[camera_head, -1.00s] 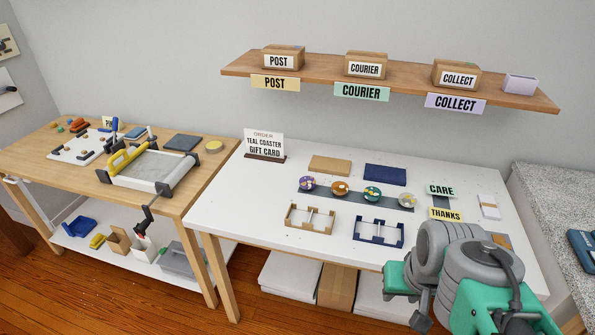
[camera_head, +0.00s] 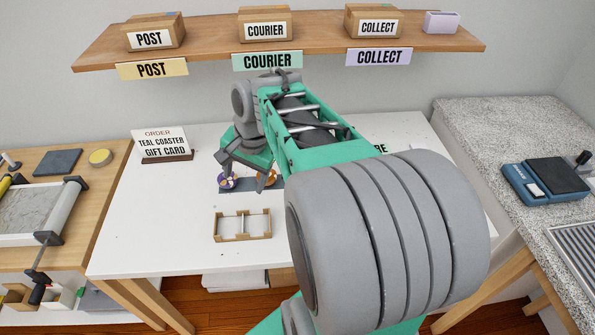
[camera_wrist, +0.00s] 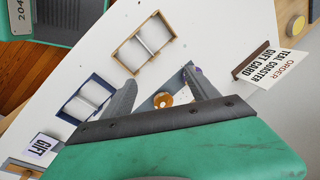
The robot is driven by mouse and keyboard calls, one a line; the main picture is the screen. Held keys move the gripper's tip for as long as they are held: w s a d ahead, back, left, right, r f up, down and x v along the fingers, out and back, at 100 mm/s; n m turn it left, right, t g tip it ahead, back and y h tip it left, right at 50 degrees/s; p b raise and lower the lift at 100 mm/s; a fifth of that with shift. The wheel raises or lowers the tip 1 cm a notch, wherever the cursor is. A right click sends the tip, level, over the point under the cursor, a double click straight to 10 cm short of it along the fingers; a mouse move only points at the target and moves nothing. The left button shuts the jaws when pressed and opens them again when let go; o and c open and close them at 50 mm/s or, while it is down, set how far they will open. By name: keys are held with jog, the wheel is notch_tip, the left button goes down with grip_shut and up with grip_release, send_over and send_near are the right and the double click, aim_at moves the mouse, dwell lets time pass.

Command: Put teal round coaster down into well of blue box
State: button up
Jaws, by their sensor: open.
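The blue box (camera_wrist: 67,111) lies open on the white table in the wrist view; my arm hides it in the head view. The teal round coaster cannot be made out in either current view; my arm and gripper cover that part of the row. My gripper (camera_head: 244,181) is open above the coaster row. In the wrist view my gripper (camera_wrist: 160,76) has an orange coaster (camera_wrist: 162,99) showing between its spread fingers, with nothing held. A purple coaster (camera_head: 228,181) sits at the left end of the row.
A tan box (camera_head: 242,237) stands in front of the row and also shows in the wrist view (camera_wrist: 119,52). The order sign (camera_head: 163,144) stands at the table's back left. A shelf (camera_head: 215,55) with cartons hangs above. The table's front left is clear.

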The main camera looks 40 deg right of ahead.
jog(key=shift+o, duration=1.3)
jog(key=w+d+f+m+y, duration=0.1)
jog(key=w+d+f+m, duration=0.1)
jog(key=d+m, duration=0.7)
jog(key=d+f, duration=0.1)
jog(key=d, duration=0.2)
jog(key=shift+d+f, duration=0.2)
jog(key=shift+d, duration=0.15)
jog(key=s+d+f+m+t, duration=0.1)
jog(key=s+d+f+m, duration=0.2)
jog(key=d+m, duration=0.6)
jog(key=shift+n+y, duration=0.3)
jog(key=shift+n, duration=0.1)
jog(key=w+f, duration=0.1)
jog(key=f, duration=0.1)
jog(key=w+f+b, duration=0.1)
jog(key=f, duration=0.1)
jog(key=w+f, duration=0.1)
jog(key=f, duration=0.2)
jog(key=shift+d+f, duration=0.1)
jog(key=c, duration=1.4)
jog(key=shift+c, duration=0.2)
